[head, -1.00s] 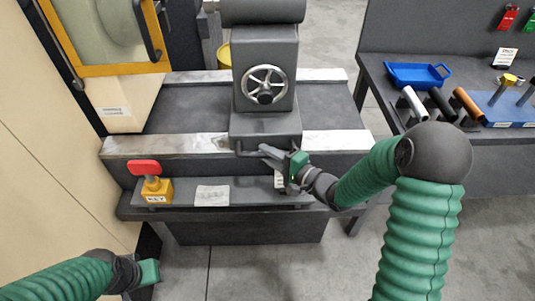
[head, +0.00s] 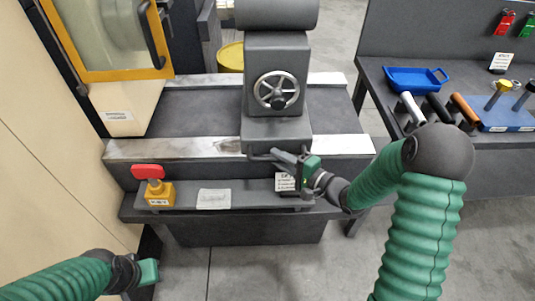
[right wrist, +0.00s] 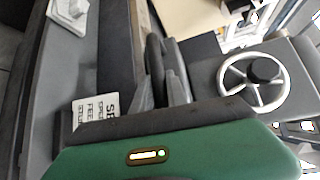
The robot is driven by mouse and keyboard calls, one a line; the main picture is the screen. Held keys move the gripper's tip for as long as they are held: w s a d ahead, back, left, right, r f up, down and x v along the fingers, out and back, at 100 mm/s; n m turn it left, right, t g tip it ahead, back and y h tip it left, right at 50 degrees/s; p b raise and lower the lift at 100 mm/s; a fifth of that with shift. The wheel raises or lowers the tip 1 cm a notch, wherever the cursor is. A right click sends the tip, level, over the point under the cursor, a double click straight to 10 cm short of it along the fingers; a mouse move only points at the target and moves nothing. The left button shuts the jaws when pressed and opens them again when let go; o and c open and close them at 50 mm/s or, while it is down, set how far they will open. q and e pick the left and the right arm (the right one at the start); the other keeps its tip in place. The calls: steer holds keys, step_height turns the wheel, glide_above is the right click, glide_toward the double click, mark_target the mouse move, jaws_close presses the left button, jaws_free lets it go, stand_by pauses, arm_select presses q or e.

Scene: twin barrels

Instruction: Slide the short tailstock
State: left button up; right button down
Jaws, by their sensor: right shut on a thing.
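The short tailstock (head: 277,122) is a grey block with a spoked handwheel (head: 276,91). It stands upright across the pale rails of the machine bed (head: 180,147), right of the bed's middle. A dark bar handle (head: 259,156) runs along the front of its base. My right gripper (head: 279,155) is shut on this handle from the front right. In the right wrist view the fingers (right wrist: 167,75) point toward the tailstock base, and the handle is mostly hidden between them. My left gripper (head: 149,271) hangs low at the left, away from the machine; its jaw gap does not show.
A front shelf carries a yellow block with a red key (head: 148,172) and label cards (head: 214,199). A yellow-framed door (head: 120,75) stands at the left. The right bench holds a blue tray (head: 415,79) and several tools. Bare rail lies on both sides of the tailstock.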

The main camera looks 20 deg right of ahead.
steer(key=s+d+p, duration=0.2)
steer(key=d+p, duration=0.1)
steer(key=d, duration=0.4)
steer(key=s+d+p, duration=0.2)
steer(key=d+p, duration=0.1)
steer(key=d, duration=0.4)
steer(key=shift+s+f, duration=0.25)
steer(key=shift+f, duration=0.1)
steer(key=shift+d, duration=0.1)
steer(key=c, duration=1.6)
jaws_free()
steer(key=shift+o, duration=1.4)
steer(key=shift+d, duration=0.15)
steer(key=shift+d+r, duration=0.1)
steer(key=shift+d, duration=0.05)
steer(key=shift+w, duration=0.1)
